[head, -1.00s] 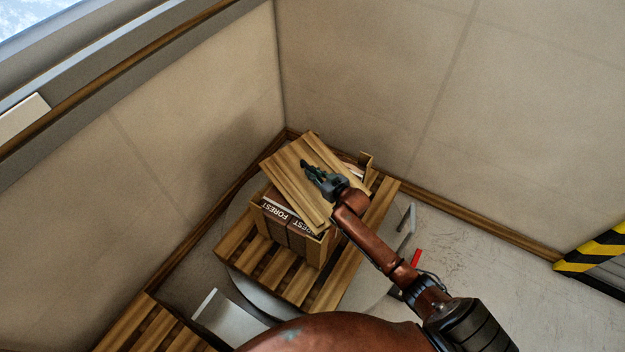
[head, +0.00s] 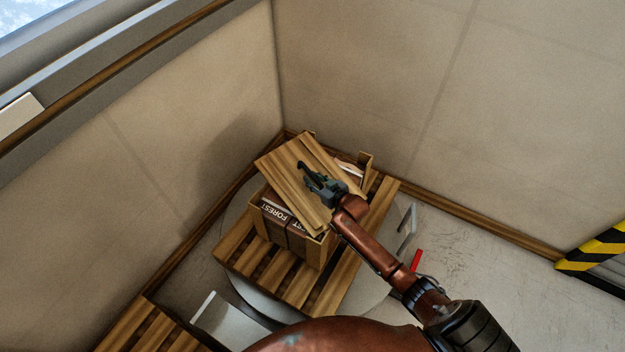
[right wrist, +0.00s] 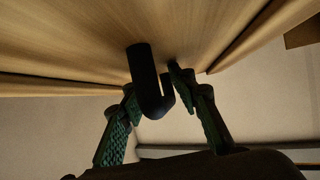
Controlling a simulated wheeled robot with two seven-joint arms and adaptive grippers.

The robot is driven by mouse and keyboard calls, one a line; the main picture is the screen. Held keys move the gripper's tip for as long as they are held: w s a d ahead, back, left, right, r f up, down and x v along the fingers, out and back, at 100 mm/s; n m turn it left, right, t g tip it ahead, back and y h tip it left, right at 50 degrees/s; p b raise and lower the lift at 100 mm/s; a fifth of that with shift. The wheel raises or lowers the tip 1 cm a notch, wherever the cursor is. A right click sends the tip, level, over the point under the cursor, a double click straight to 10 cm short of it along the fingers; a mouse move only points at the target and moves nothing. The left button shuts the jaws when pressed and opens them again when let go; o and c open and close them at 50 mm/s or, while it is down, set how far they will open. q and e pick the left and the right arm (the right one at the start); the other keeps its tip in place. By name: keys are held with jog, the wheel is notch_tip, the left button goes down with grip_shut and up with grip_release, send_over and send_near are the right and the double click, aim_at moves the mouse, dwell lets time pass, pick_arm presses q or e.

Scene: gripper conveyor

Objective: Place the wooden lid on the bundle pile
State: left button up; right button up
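The wooden lid (head: 283,174), a slatted board, lies askew over the top of the open wooden crate (head: 316,252). Dark bundles marked FOREST (head: 274,213) show in the crate's front below the lid. My right gripper (head: 312,178) is over the lid's middle. In the right wrist view its green fingers (right wrist: 155,85) stand apart on either side of a dark hooked handle (right wrist: 145,75) by the lid's surface (right wrist: 70,40). Whether a fingertip touches the handle is unclear. My left gripper is out of view.
The crate stands on a slatted pallet (head: 242,256) on a round grey plate (head: 238,291) in the room's corner. Walls rise close behind and left. Another pallet (head: 136,326) is at lower left.

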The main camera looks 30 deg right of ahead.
aim_at(320, 184)
jog(key=shift+s+d+f, duration=0.1)
jog(key=shift+s+f, duration=0.3)
jog(key=shift+f, duration=0.35)
jog(key=shift+s, duration=0.15)
jog(key=shift+s+d+r+p, duration=0.1)
jog(key=shift+s+r+p, duration=0.15)
jog(key=shift+s+p, duration=0.1)
jog(key=p+v, duration=0.1)
jog(key=v, duration=0.2)
jog(key=shift+w+d+r, duration=0.1)
jog(key=shift+r, duration=0.1)
jog(key=v, duration=0.2)
jog(key=p+v, duration=0.1)
jog(key=v, duration=0.1)
jog(key=p+v, duration=0.1)
jog(key=v, duration=0.1)
jog(key=shift+r, duration=0.3)
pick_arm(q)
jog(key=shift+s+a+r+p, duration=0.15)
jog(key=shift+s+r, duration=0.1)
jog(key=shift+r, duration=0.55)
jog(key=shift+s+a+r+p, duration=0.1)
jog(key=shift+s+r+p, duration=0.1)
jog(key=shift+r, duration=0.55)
pick_arm(e)
jog(key=shift+s+d+r, duration=0.1)
jog(key=shift+s+r, duration=0.2)
jog(key=shift+s, duration=0.4)
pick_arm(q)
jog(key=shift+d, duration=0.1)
